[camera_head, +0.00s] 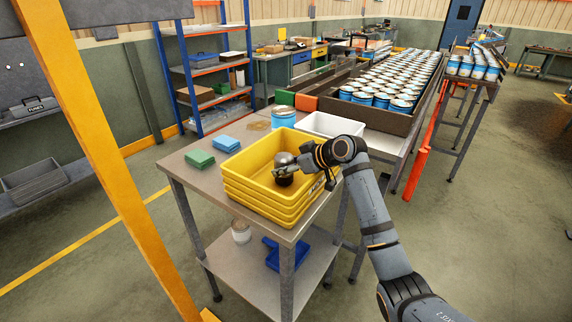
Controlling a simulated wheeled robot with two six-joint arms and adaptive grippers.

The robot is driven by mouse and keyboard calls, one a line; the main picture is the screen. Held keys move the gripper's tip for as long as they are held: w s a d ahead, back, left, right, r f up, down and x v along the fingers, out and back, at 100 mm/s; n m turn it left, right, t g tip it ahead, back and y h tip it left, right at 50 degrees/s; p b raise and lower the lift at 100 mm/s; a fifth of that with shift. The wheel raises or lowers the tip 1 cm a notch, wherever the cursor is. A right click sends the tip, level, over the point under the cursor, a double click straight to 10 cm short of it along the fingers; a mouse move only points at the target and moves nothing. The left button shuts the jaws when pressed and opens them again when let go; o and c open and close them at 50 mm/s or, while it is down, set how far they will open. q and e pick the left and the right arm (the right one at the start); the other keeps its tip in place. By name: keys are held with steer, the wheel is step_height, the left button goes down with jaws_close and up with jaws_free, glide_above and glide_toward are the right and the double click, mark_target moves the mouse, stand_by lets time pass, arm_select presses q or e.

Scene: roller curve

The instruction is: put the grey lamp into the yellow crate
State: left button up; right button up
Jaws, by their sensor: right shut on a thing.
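The yellow crate (256,192) stands on the metal side table; its lower part looks like several stacked yellow crates. My right gripper (287,170) reaches in from the right over the crate. It is shut on the grey lamp (285,161), a rounded grey and dark piece. The lamp is within the crate's outline, low inside the opening; I cannot tell whether it touches the crate floor. The gripper's fingers hide part of the lamp. My left gripper is not in view.
A conveyor full of cans runs at the back right. The table's left front corner is clear.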

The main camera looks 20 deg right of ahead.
steer(key=o, duration=1.3)
step_height(320, 180, up, 11)
steer(key=p, duration=0.9)
steer(key=shift+f+p, duration=0.1)
steer(key=shift+p, duration=0.2)
steer(key=shift+s, duration=0.1)
steer(key=shift+f, duration=0.1)
